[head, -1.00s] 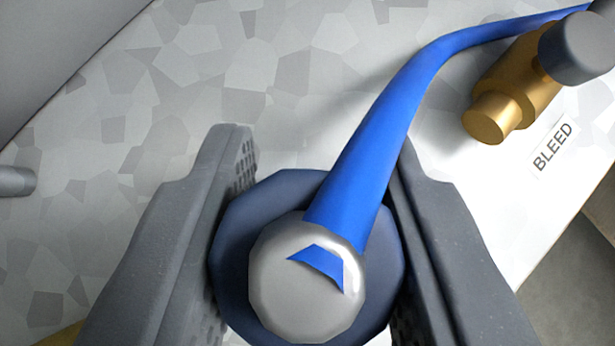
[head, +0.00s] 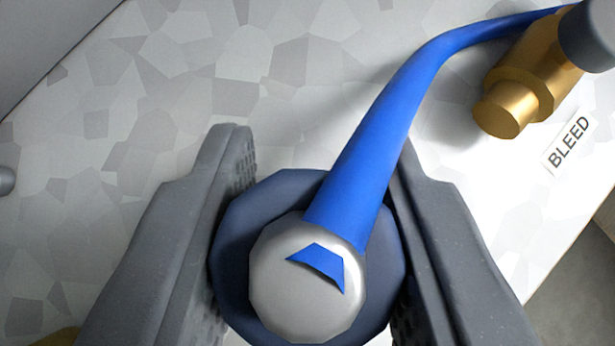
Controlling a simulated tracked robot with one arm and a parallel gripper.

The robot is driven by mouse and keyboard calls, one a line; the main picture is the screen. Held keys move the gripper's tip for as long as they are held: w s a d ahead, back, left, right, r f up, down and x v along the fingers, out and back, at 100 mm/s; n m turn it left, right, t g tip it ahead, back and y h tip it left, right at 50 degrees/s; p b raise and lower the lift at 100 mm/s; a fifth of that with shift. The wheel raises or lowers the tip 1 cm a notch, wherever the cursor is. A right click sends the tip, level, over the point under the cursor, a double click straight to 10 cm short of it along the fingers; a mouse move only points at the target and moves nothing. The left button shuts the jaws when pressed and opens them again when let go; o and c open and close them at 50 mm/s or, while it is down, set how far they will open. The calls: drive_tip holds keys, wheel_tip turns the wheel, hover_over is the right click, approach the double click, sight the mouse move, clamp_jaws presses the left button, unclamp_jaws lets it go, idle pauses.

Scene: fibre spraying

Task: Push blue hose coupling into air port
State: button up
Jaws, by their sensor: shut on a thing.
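The hose coupling (head: 228,245) is a dark blue-grey round collar with a silver metal end (head: 300,300) facing the camera. A blue hose (head: 365,165) runs from it up and to the right. My gripper (head: 312,235) is shut on the coupling, with one grey finger on its left side and one on its right. The air port does not show; the coupling and fingers hide what lies beyond them.
A brass valve (head: 520,95) with a grey knob (head: 590,38) is at the upper right, beside a label reading BLEED (head: 569,143). The hose passes close to the valve. A speckled pale panel (head: 110,170) fills the background. A grey rounded part (head: 6,181) is at the left edge.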

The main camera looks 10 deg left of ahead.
drive_tip(key=shift+f+b, duration=0.65)
drive_tip(key=shift+f, duration=0.35)
drive_tip(key=o, duration=1.1)
drive_tip(key=shift+s+r, duration=0.1)
drive_tip(key=p+v, duration=0.1)
drive_tip(key=v, duration=1.2)
drive_tip(key=shift+s+r, duration=0.15)
drive_tip(key=shift+r, duration=0.05)
